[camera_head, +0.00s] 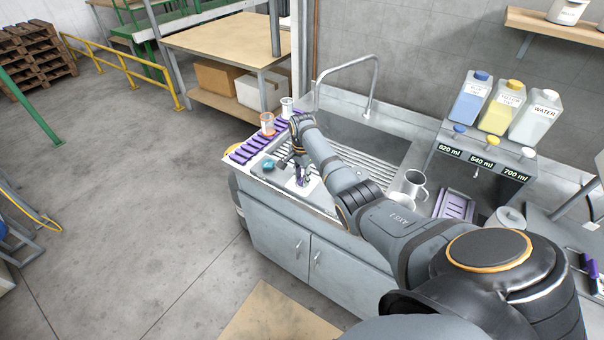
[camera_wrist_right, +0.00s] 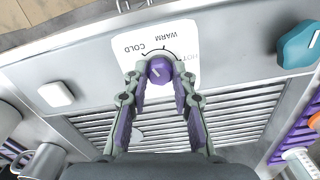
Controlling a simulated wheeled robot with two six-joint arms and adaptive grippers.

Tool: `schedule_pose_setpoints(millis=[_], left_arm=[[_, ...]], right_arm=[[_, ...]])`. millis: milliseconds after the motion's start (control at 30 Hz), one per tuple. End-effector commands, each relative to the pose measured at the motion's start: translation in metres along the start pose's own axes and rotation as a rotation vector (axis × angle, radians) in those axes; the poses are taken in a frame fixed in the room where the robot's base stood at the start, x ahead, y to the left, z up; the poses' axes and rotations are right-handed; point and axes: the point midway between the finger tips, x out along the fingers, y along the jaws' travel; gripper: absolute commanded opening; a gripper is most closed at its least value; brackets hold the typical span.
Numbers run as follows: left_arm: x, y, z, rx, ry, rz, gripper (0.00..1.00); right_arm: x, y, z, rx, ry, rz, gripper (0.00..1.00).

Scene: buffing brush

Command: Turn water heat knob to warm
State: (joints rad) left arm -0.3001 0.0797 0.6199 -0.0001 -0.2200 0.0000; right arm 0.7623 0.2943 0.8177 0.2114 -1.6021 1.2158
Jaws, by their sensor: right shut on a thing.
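The water heat knob (camera_wrist_right: 159,68) is small and purple, on a white dial plate (camera_wrist_right: 186,27) lettered COLD, WARM and HOT along an arc. WARM is in the middle, COLD to its left and HOT to its right in the right wrist view. A light mark shows on the knob, but which label it points at is hard to tell. My right gripper (camera_wrist_right: 160,80) is shut on the knob, one finger on each side. In the head view, my right gripper (camera_head: 301,178) reaches down over the counter's front left part and hides the knob. My left gripper is not in view.
A teal knob (camera_wrist_right: 298,46) stands right of the dial in the wrist view, and a white button (camera_wrist_right: 56,94) left. The faucet (camera_head: 347,66) arches over the sink behind my arm. A metal mug (camera_head: 411,186) and several bottles (camera_head: 502,106) stand to the right.

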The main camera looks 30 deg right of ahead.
Motion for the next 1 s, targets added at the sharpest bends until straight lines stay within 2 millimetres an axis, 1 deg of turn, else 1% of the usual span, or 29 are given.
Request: schedule_pose_setpoints(millis=[33,100,400,700,1000], left_arm=[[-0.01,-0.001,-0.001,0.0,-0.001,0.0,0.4],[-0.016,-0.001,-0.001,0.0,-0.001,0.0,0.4],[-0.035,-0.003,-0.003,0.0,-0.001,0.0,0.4],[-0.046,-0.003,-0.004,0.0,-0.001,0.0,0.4],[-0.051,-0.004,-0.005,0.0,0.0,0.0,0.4]], right_arm=[[-0.006,0.0,0.0,0.041,-0.001,0.0,0.0],[-0.006,0.0,0.0,0.108,-0.001,0.001,0.0],[-0.004,-0.001,0.0,0.392,0.0,-0.001,0.0],[-0.003,-0.001,0.0,0.626,0.001,-0.002,0.0],[-0.002,-0.001,-0.001,0.765,0.001,-0.003,0.0]])
